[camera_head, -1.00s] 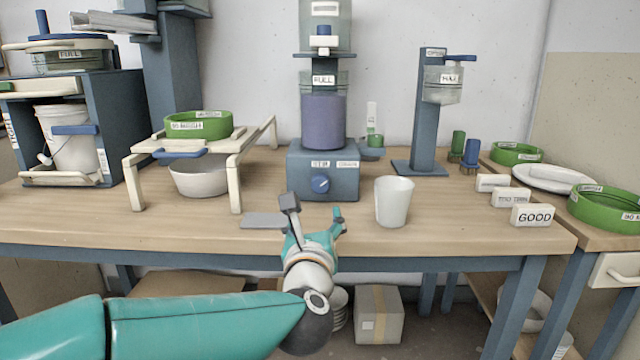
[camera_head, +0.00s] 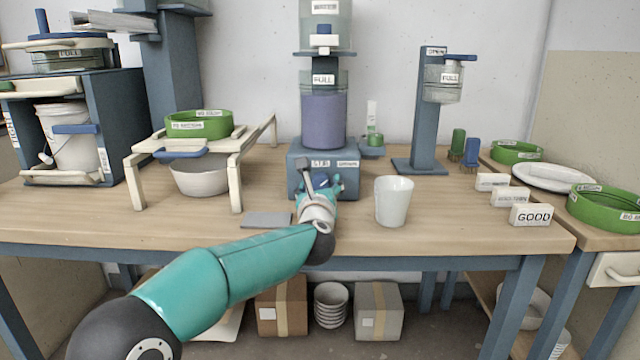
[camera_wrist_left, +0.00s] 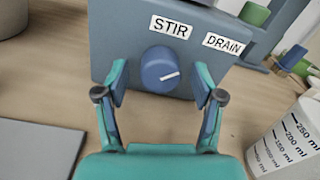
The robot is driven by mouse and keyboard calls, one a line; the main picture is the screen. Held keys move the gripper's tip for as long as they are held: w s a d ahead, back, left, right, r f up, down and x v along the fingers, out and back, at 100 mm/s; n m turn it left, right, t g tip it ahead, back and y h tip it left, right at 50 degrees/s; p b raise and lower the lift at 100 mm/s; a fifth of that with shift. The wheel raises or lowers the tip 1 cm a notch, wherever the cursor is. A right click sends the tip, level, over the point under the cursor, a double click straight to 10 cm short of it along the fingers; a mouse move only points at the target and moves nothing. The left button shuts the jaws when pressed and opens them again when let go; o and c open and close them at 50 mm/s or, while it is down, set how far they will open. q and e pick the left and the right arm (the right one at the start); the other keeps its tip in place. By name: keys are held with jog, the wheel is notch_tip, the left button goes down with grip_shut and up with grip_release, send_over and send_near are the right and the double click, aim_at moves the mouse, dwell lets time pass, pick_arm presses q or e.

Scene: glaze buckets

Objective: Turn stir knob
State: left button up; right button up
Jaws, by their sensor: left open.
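The blue stir knob (camera_wrist_left: 160,70) is on the front face of the blue-grey mixer base (camera_head: 350,167), below the STIR and DRAIN labels, with a white pointer line aimed right and slightly up. In the head view the knob (camera_head: 320,181) is mostly covered by my left gripper (camera_head: 319,185). In the left wrist view my left gripper (camera_wrist_left: 160,95) is open, with one finger on each side of the knob and clear space between fingers and knob. My right gripper is not in view.
A white cup (camera_head: 394,202) with volume marks stands right of the mixer, close to my left gripper. A flat grey plate (camera_head: 266,220) lies to the left. A white bowl (camera_head: 199,177) sits under a cream stand. The GOOD block (camera_head: 531,215) is at the right.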

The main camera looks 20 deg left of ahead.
pick_arm(q)
jog(key=shift+w+a, duration=0.15)
jog(key=shift+w, duration=0.2)
jog(key=c, duration=1.1)
jog(key=shift+c, duration=0.2)
jog(key=shift+m, duration=0.3)
